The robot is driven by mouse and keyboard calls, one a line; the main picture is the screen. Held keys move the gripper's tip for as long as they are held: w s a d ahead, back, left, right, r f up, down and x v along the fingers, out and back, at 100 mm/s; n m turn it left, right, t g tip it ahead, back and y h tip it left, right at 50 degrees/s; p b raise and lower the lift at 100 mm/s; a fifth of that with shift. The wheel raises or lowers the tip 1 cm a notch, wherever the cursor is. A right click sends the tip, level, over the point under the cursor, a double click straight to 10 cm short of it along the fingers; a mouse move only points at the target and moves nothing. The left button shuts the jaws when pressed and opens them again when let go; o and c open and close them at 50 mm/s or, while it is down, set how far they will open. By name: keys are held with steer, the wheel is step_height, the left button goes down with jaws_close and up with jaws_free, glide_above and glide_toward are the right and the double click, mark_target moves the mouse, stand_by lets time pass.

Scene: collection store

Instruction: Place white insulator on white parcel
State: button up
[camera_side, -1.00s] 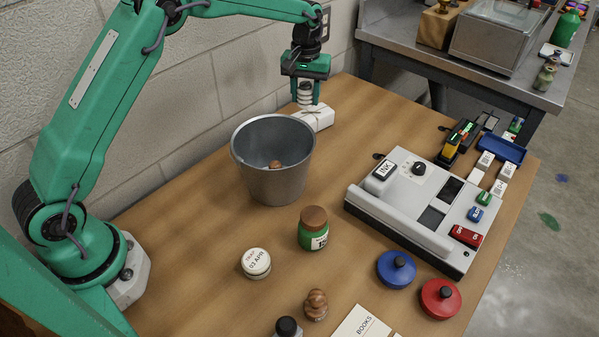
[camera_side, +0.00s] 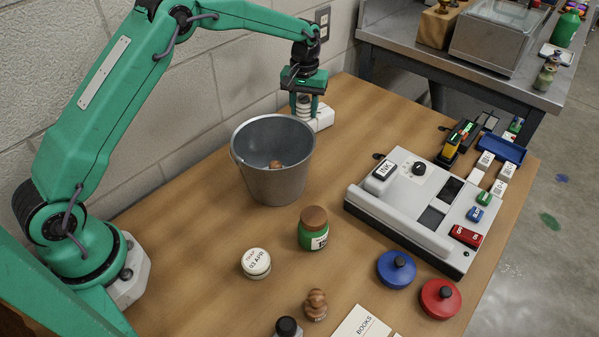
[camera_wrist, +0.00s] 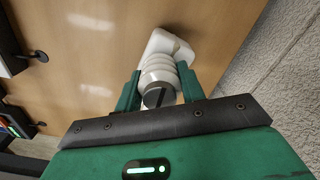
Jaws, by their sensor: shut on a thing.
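My gripper (camera_side: 304,106) is shut on the ribbed white insulator (camera_side: 303,101), which stands upright between the two green fingers. The wrist view also shows the insulator (camera_wrist: 159,74) between the fingertips. The white parcel (camera_side: 325,117) lies on the table behind the metal bucket, near the wall. Its right part shows beside the gripper, and in the wrist view the parcel (camera_wrist: 172,43) shows just beyond the insulator. The insulator is low, at the parcel's left part. I cannot tell whether its base touches the parcel, as the bucket rim and fingers hide it.
The metal bucket (camera_side: 273,184) stands close in front of the gripper, with a brown item (camera_side: 275,164) inside. The block wall (camera_side: 250,65) is close behind. A grey machine (camera_side: 420,208) stands to the right. Bare table (camera_side: 365,110) lies right of the parcel.

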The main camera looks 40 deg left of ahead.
mark_target(304, 97)
steer(key=shift+f, duration=0.15)
steer(key=o, duration=1)
steer(key=shift+o, duration=0.2)
step_height(304, 97, up, 11)
steer(key=shift+r, duration=0.7)
